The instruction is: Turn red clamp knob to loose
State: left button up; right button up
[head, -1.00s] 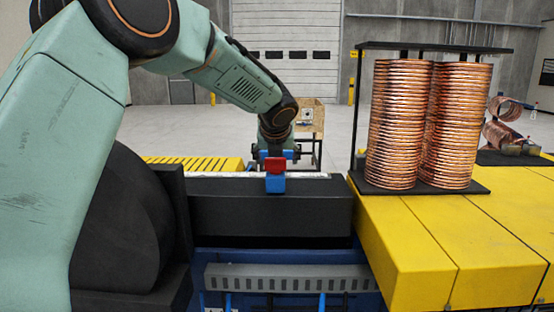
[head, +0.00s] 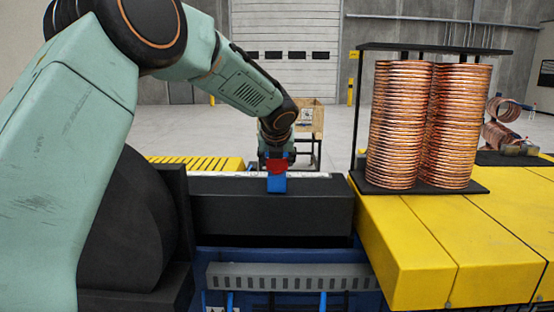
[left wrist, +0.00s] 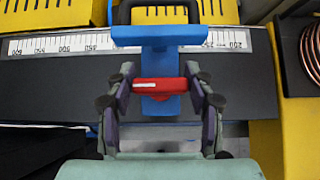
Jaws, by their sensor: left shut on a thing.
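The red clamp knob (head: 276,167) sits on top of a blue clamp (head: 277,184) at the front of a black beam. In the left wrist view the knob (left wrist: 160,84) lies crosswise over the blue clamp (left wrist: 160,50), with a white mark on its left half. My left gripper (left wrist: 160,88) has one finger at each end of the knob and is shut on it. My right gripper is not in view.
The clamp stands on a black beam (head: 230,210) with a white ruler strip (left wrist: 90,43). Yellow blocks (head: 440,250) carry a rack of copper coils (head: 405,125) on the right. A slotted yellow block (head: 190,162) is behind the beam. A blue frame lies below.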

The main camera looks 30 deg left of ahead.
pick_arm(q)
jog(key=shift+c, duration=0.8)
jog(key=shift+r+n+g+y+p, duration=0.15)
jog(key=shift+n+g+y+p, duration=0.35)
jog(key=shift+n+y+p, duration=0.25)
jog(key=n+g+y+p, duration=0.1)
jog(key=n+g+p, duration=0.1)
jog(key=n+p, duration=0.1)
jog(key=n+g+y+p, duration=0.1)
jog(key=n+p, duration=0.2)
jog(key=p, duration=0.1)
jog(key=shift+r+g+p, duration=0.1)
jog(key=shift+g+p, duration=0.2)
jog(key=shift+g, duration=0.1)
jog(key=shift+n+g+y+p, duration=0.4)
jog(key=shift+n+g, duration=0.3)
jog(key=shift+n, duration=0.35)
jog(key=shift+n+g, duration=1)
jog(key=shift+n, duration=0.2)
